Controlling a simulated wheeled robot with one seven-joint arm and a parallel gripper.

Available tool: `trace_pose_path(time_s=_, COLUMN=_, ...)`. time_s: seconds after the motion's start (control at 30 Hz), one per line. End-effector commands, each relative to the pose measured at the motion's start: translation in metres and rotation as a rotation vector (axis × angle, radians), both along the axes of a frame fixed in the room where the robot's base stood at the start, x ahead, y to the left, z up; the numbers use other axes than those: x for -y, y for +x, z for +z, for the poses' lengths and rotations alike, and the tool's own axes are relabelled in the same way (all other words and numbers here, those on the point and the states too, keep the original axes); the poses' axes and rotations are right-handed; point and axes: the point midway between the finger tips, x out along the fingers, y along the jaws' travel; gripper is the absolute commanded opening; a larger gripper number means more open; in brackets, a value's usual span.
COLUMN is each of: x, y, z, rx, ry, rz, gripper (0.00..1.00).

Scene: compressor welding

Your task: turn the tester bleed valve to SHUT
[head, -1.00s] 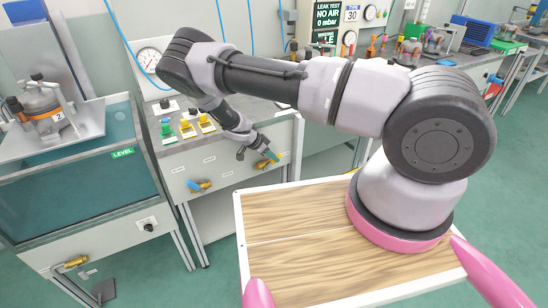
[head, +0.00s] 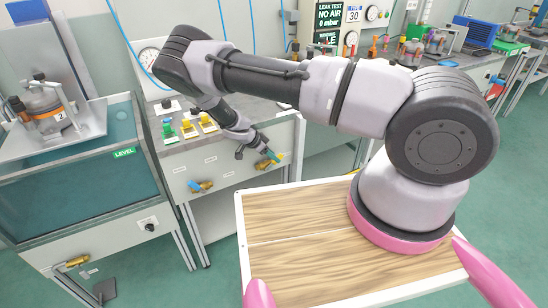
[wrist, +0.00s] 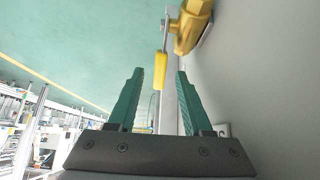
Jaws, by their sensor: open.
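A brass-yellow valve (wrist: 190,30) with a yellow lever grip (wrist: 161,70) sticks out from the grey bench front in the wrist view. My gripper (wrist: 159,75) is open, with its two green fingers on either side of the lever grip in the picture. I cannot tell whether the fingers touch it. In the head view my gripper (head: 270,156) is at the right part of the bench front, partly covering this valve. A second brass valve with a blue lever (head: 200,186) is to its left on the same front. The labels by the valves are too small to read.
Green and yellow blocks (head: 187,129) and a round gauge (head: 150,58) are on the bench above. A water tank (head: 80,165) stands to the left. My arm reaches over the wooden top (head: 300,225). Open floor (head: 225,275) shows below the bench.

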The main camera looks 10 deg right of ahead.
Motion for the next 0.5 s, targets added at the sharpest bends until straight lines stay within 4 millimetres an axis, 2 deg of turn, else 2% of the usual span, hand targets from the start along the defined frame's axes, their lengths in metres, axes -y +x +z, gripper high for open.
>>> trace_pose_path(time_s=0.3, x=-0.039, y=-0.011, z=0.051, rx=0.003, ry=0.003, rz=0.003, gripper=0.50)
trace_pose_path(time_s=0.5, x=-0.053, y=-0.016, z=0.070, rx=0.001, ry=0.001, rz=0.001, gripper=0.50)
